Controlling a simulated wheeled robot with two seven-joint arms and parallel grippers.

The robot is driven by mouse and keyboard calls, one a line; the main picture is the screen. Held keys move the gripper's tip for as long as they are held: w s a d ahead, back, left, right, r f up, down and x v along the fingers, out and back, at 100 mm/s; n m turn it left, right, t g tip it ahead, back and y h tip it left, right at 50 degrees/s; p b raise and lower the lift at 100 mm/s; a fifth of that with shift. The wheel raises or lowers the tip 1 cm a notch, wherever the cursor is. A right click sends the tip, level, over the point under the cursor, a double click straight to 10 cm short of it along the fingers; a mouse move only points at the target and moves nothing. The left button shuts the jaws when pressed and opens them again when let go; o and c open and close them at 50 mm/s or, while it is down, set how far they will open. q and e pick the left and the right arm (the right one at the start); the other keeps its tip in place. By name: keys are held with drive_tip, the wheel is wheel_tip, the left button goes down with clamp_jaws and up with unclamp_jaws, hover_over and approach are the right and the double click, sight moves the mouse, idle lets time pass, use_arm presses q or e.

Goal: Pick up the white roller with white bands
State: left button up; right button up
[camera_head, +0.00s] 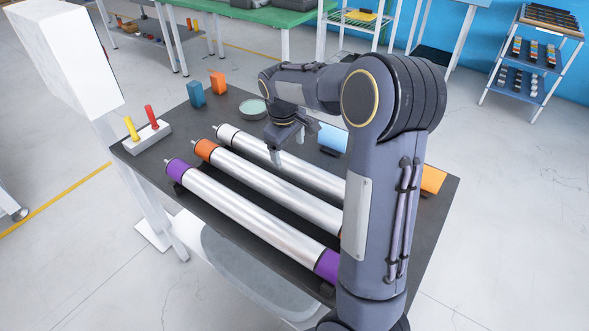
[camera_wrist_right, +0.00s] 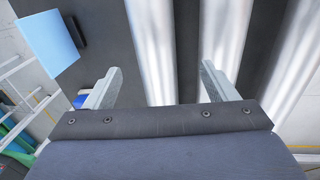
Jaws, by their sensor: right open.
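The white roller with white bands (camera_head: 315,177) lies on the dark table, the farthest back of three parallel rollers. Its white band shows at the left end; its right end is hidden behind my right arm. My right gripper (camera_head: 288,148) is open and empty above this roller, fingers pointing down. In the right wrist view, the silver roller nearest the blue panel, which looks like the white-banded one (camera_wrist_right: 150,45), runs between the two open fingers (camera_wrist_right: 160,84). I see no contact. My left gripper is not in view.
The orange-banded roller (camera_head: 265,185) lies close in front, then the purple-banded roller (camera_head: 245,213). A round green dish (camera_head: 253,109), a teal block (camera_head: 196,94), an orange block (camera_head: 217,82) and a light blue panel (camera_head: 332,138) stand behind. A white holder (camera_head: 147,136) is at the left.

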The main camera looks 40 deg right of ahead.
sight(293, 160)
drive_tip(key=shift+w+d+f, duration=0.45)
drive_tip(key=shift+f, duration=0.2)
drive_tip(key=f, duration=0.3)
drive_tip(key=d+f, duration=0.1)
drive_tip(key=f, duration=0.3)
drive_tip(key=shift+s+d+f+p, duration=0.1)
drive_tip(key=shift+d+p, duration=0.1)
drive_tip(key=shift+p, duration=0.1)
drive_tip(key=c, duration=1.6)
